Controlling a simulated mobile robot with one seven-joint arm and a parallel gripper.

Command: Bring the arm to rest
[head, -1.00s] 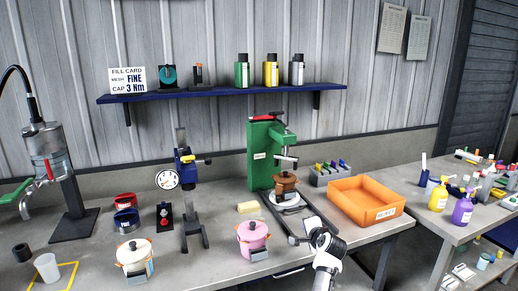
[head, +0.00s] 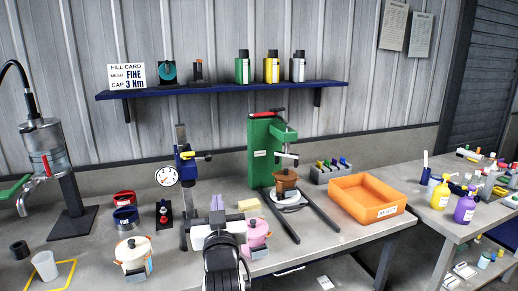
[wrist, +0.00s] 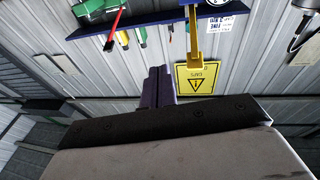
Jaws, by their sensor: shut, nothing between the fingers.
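My gripper (head: 217,202) stands upright over the front of the workbench, left of the pink pot (head: 257,232) in the picture. Its dark fingers are together with nothing between them, and they also show in the wrist view (wrist: 158,86). My wrist covers the left part of the pink pot and some of the bench. I cannot tell how high the gripper is above the bench. The wrist view looks towards the wall, shelf and a yellow warning sign (wrist: 196,77).
A green press (head: 262,150) with a brown pot (head: 286,181) stands behind to the right. A blue gauge stand (head: 181,165) is close at the left, and a cream pot (head: 134,253) is further left. An orange tray (head: 366,198) sits at the bench's right.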

